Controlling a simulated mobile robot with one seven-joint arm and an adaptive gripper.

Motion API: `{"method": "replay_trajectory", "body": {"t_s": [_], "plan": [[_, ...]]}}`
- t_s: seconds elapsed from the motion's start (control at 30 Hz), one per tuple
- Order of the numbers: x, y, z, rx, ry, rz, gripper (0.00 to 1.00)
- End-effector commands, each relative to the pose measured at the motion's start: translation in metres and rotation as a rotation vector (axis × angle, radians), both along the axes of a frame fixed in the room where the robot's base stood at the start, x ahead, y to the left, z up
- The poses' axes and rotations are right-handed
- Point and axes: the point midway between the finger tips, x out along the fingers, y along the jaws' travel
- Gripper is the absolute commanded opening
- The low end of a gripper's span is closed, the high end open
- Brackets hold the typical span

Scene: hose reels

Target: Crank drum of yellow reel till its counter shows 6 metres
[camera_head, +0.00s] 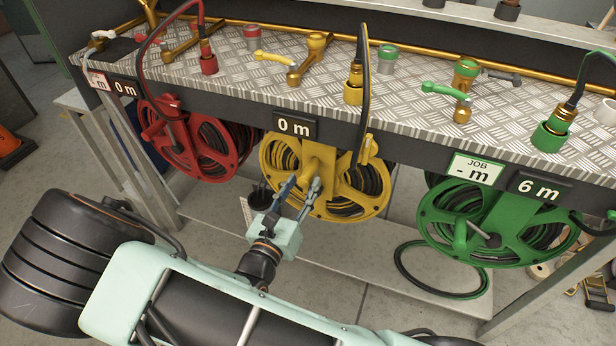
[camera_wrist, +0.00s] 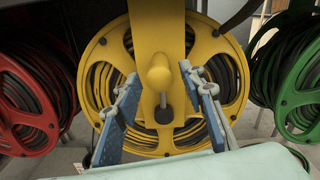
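The yellow reel (camera_head: 345,205) hangs under the bench in the middle, dark hose wound on its drum. Its counter (camera_head: 295,127) reads 0 m. In the wrist view the yellow reel (camera_wrist: 92,62) fills the centre, with a yellow hub or crank part (camera_wrist: 158,73) and a dark round knob (camera_wrist: 164,115) in front of the drum. My gripper (camera_head: 302,187) is open in front of the reel. In the wrist view its two blue-grey fingers (camera_wrist: 160,85) stand left and right of the yellow part and knob, apparently apart from both. Whether anything touches is hard to tell.
A red reel (camera_head: 222,172) with counter 0 m hangs left; a green reel (camera_head: 430,208) with counter 6 m and a JOB card (camera_head: 474,170) hangs right. Valves and fittings crowd the metal bench top (camera_head: 225,75). A lower shelf (camera_head: 345,245) carries a loose hose loop (camera_head: 405,282).

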Motion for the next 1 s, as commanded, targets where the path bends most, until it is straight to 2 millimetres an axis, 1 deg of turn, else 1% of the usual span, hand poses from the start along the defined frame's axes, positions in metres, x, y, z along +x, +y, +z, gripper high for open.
{"method": "replay_trajectory", "body": {"t_s": [0.03, 0.1, 0.23, 0.4, 0.63, 0.9, 0.97, 1.0], "plan": [[0.008, -0.004, -0.002, 0.0, -0.002, -0.003, 0.37], [0.019, -0.008, -0.002, 0.0, -0.001, -0.003, 0.37], [0.033, -0.012, -0.001, 0.001, -0.001, -0.001, 0.37], [0.04, -0.015, 0.0, 0.0, 0.0, -0.001, 0.37], [0.04, -0.015, 0.0, 0.0, 0.0, -0.001, 0.37], [0.039, -0.015, 0.0, 0.0, 0.0, -0.001, 0.07], [0.039, -0.015, 0.0, 0.0, 0.0, -0.001, 0.01], [0.039, -0.015, 0.0, 0.0, 0.0, -0.001, 0.0]]}}
